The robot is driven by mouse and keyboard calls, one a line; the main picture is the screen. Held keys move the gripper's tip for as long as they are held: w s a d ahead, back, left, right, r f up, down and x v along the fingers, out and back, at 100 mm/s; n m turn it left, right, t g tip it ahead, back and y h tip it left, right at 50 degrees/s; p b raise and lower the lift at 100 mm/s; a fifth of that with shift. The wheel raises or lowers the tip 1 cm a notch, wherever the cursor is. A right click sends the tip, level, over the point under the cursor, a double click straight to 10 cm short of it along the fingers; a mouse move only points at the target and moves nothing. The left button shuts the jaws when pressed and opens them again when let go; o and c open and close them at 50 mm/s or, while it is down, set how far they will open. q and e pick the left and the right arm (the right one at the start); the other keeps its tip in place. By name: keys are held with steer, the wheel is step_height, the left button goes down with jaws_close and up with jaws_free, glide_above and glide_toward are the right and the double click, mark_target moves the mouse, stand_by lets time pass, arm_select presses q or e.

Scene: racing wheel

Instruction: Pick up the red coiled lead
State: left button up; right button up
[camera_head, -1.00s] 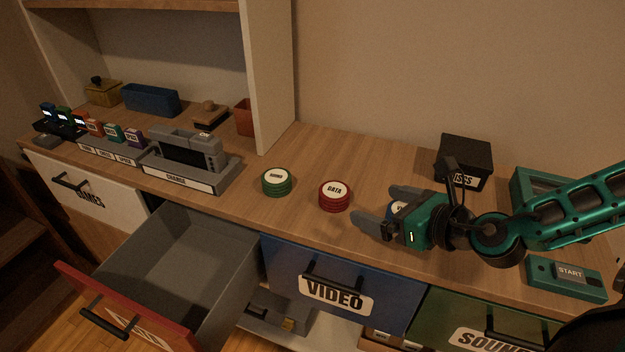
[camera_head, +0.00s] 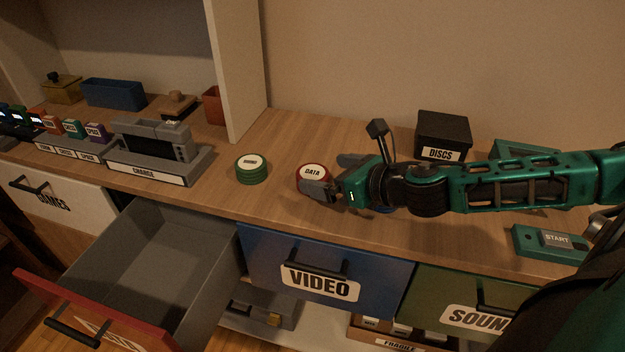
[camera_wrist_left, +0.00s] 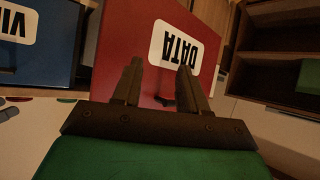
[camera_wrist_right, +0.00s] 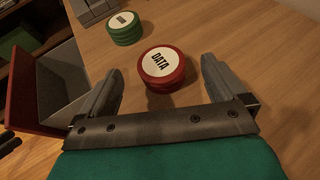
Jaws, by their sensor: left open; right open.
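The red coiled lead (camera_head: 312,170), with a white label reading DATA on top, lies flat on the wooden counter. My right gripper (camera_head: 326,178) is open just beside it, partly covering its near right side in the head view. In the right wrist view the red coil (camera_wrist_right: 163,68) sits ahead of and between the two spread fingers of the right gripper (camera_wrist_right: 162,88), untouched as far as I can tell. My left gripper (camera_wrist_left: 156,80) is open and empty, in front of the red DATA drawer front (camera_wrist_left: 130,60); it does not show in the head view.
A green coil (camera_head: 252,169) lies left of the red one. A grey CHARGE dock (camera_head: 160,155) is further left, a black DISCS box (camera_head: 443,132) behind right, a START panel (camera_head: 550,243) at right. The grey-lined drawer (camera_head: 150,250) stands open below; the VIDEO drawer (camera_head: 270,262) is shut.

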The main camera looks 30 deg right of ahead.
mark_target(317, 175)
steer(key=shift+f+x, duration=0.2)
steer(key=shift+x, duration=1.15)
steer(key=shift+f+x, duration=0.15)
steer(key=shift+x, duration=1.2)
steer(key=shift+s, duration=0.15)
steer(key=c, duration=1.1)
